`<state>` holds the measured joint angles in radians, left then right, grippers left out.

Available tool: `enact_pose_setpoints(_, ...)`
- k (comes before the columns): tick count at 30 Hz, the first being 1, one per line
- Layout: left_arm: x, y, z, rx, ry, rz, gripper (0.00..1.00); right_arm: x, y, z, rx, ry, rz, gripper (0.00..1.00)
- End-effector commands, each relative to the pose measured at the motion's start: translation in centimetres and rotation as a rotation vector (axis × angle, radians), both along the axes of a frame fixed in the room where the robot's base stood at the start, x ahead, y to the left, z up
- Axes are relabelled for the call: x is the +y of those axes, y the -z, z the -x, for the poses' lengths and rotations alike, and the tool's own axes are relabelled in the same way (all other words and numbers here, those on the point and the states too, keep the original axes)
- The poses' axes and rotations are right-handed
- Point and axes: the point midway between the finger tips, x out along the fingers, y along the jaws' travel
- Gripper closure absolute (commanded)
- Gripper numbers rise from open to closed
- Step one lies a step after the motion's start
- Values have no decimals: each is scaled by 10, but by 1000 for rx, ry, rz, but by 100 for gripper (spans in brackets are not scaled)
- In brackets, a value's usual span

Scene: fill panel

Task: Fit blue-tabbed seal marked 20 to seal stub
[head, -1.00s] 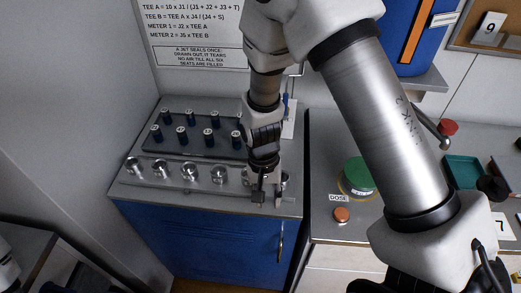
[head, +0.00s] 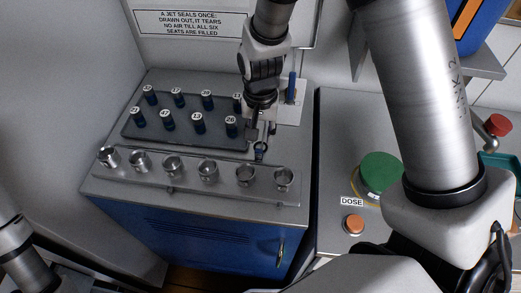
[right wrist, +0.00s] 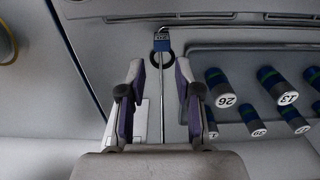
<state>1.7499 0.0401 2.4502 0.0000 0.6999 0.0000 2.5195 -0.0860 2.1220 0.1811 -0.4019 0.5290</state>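My right gripper (head: 263,135) points down behind the right end of a row of metal cups. In the right wrist view its two fingers (right wrist: 160,82) stand apart with nothing gripped between them. A small blue tab (right wrist: 162,43) with faint, unreadable marks lies just beyond the fingertips, on a thin line by a dark ring (right wrist: 162,63). A small ring-shaped blue piece (head: 261,150) shows below the gripper in the head view, apparently the same piece. I cannot make out the number 20 or tell which part is the stub. My left gripper is not in view.
A dark tray (head: 180,133) of numbered blue-banded jets stands left of the gripper. The empty-looking metal cups (head: 207,170) line the front. A white plate (head: 292,112) with a blue-handled item (head: 292,88) is close behind. A green dome (head: 380,172) and orange button (head: 353,224) lie right.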

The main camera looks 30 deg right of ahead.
Motion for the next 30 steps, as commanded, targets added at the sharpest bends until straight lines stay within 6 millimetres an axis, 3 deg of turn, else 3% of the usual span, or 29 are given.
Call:
enact_pose_setpoints(10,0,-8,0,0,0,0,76,5,54,3,3,0,1,67)
enact_pose_setpoints(18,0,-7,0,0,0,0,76,5,60,2,-1,0,2,67)
enact_pose_setpoints(21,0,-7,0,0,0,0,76,5,60,3,0,0,1,100)
enact_pose_setpoints(30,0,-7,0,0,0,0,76,5,60,3,0,0,1,100)
